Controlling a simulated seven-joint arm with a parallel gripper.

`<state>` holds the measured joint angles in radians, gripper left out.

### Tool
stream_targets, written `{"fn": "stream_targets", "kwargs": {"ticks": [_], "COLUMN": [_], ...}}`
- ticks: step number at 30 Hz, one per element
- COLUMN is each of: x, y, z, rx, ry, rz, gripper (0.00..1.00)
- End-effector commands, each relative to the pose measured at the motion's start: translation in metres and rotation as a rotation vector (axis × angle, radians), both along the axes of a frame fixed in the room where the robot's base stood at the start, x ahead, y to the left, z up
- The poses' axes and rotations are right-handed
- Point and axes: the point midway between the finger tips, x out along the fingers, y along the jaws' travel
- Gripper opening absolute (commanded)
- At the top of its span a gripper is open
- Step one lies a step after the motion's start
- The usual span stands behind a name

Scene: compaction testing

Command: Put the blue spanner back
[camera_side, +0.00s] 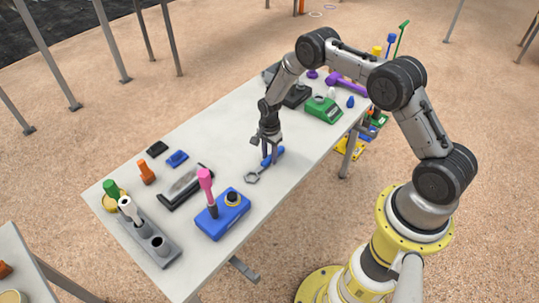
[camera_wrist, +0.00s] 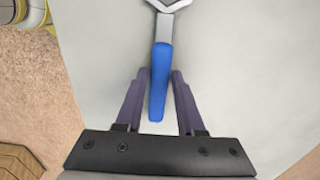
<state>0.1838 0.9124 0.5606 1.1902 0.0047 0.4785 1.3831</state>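The blue spanner lies on the grey table, with a blue handle (camera_side: 279,153) and a grey metal head (camera_side: 251,177) pointing toward the lower left in the side view. In the wrist view its blue handle (camera_wrist: 160,80) runs up the middle and its head is cut off by the top edge. My gripper (camera_side: 270,157) reaches down over the handle. In the wrist view its two fingers (camera_wrist: 160,74) stand on either side of the handle, with thin gaps showing, so it looks open around it. Contact at the fingertips is hard to tell.
A blue block (camera_side: 235,222) with a pink-handled tool (camera_side: 205,187) stands nearer the table's front. A grey holder (camera_side: 135,235), black tray (camera_side: 170,200) and small blue item (camera_side: 177,158) lie left. A green scale (camera_side: 322,109) and purple hammer (camera_side: 345,85) are at the far end.

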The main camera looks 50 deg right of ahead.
Motion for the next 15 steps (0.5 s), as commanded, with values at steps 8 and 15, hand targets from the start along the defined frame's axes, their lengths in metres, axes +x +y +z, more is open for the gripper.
{"fn": "stream_targets", "kwargs": {"ticks": [8, 15], "x": [0.0000, -0.0001], "y": [0.0000, 0.0000], "z": [0.0001, 0.0000], "rx": [0.000, 0.000], "ry": [0.000, 0.000], "rz": [0.000, 0.000], "gripper": [0.39, 0.64]}}
